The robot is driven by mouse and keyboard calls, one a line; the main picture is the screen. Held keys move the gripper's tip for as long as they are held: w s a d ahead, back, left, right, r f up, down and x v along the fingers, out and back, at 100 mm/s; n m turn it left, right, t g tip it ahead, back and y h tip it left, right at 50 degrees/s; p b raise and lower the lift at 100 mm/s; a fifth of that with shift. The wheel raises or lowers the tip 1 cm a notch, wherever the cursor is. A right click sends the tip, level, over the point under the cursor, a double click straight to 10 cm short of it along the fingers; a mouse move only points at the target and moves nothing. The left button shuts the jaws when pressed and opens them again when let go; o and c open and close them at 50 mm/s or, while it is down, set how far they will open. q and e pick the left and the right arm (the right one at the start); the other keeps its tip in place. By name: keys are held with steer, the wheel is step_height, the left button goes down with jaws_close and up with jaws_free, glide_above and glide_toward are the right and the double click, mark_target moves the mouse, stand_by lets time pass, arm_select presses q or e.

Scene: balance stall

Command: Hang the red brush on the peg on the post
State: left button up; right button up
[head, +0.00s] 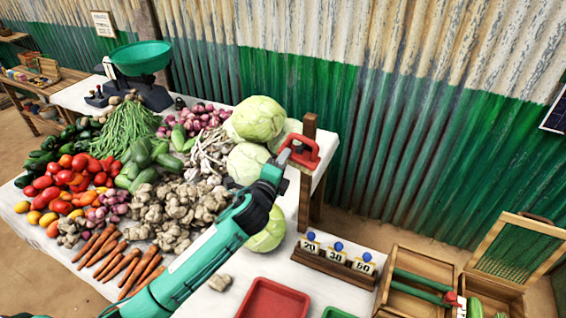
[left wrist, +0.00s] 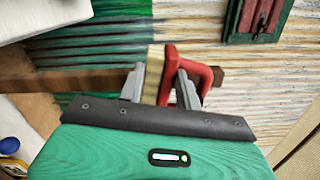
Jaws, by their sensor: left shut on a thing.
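My left gripper (head: 285,163) is shut on the red brush (head: 304,154) and holds it up beside the top of the wooden post (head: 309,123). In the left wrist view, the gripper (left wrist: 163,82) has its fingers on either side of the brush (left wrist: 196,72). Its red looped handle and pale bristles show there. The brown post (left wrist: 90,80) runs behind the brush in that view. I cannot make out the peg; the brush and gripper may cover it. Whether the brush touches the post cannot be told. My right gripper is not in view.
Cabbages (head: 259,118) and heaped vegetables crowd the table left of the post. A green-bowled scale (head: 141,58) stands at the back. A numbered weight rack (head: 335,262), a red tray (head: 273,299) and wooden crates (head: 495,293) are at the front right. Corrugated wall (head: 400,130) stands behind.

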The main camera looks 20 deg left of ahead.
arm_select(q)
steer(key=o, duration=1.2)
steer(key=s+b, duration=0.1)
steer(key=s, duration=0.3)
steer(key=s+a+b, duration=0.1)
steer(key=s, duration=0.4)
steer(key=s+a+b, duration=0.1)
steer(key=s, duration=0.3)
steer(key=shift+s+b, duration=0.35)
steer(key=shift+b, duration=0.05)
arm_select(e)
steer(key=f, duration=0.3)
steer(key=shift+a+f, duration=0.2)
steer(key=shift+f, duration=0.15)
arm_select(q)
steer(key=shift+s+f, duration=0.1)
steer(key=shift+f, duration=0.05)
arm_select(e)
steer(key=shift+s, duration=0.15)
